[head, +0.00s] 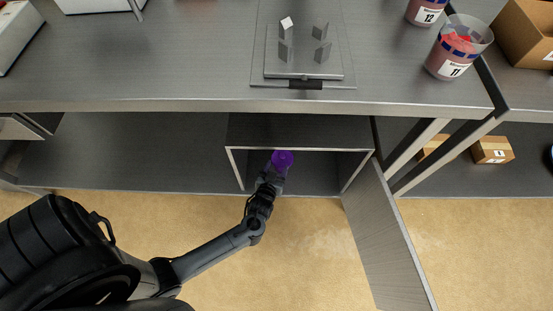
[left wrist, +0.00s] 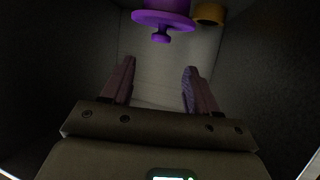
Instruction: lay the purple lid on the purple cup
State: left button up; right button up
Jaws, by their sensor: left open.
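The purple lid (head: 282,158) shows as a round purple shape inside the open cabinet in the head view. In the left wrist view the lid (left wrist: 165,21) is a flat disc with a small knob, against the purple cup (left wrist: 167,5), which is cut off by the top edge. Lid and cup look in contact; how exactly the lid is seated I cannot tell. My left gripper (head: 273,173) reaches into the cabinet beside the lid. In the left wrist view its fingers (left wrist: 158,85) are apart with nothing between them, short of the knob. My right gripper is out of view.
A yellow-brown round object (left wrist: 210,13) stands near the cup. The cabinet (head: 300,132) has close side walls, and its door (head: 385,235) hangs open at the right. The worktop (head: 180,80) above carries a metal plate (head: 305,62) and labelled containers (head: 455,55).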

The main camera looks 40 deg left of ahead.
pick_arm(q)
jog(key=s+d+r+m+g+h, duration=0.3)
jog(key=s+d+r+g, duration=0.1)
jog(key=s+r, duration=0.4)
jog(key=s+d+r+m+g+h, duration=0.3)
jog(key=s+r+m+g, duration=0.1)
jog(key=s+r, duration=0.5)
jog(key=shift+s+d+g, duration=0.35)
jog(key=shift+s+g, duration=0.05)
jog(key=shift+s, duration=0.6)
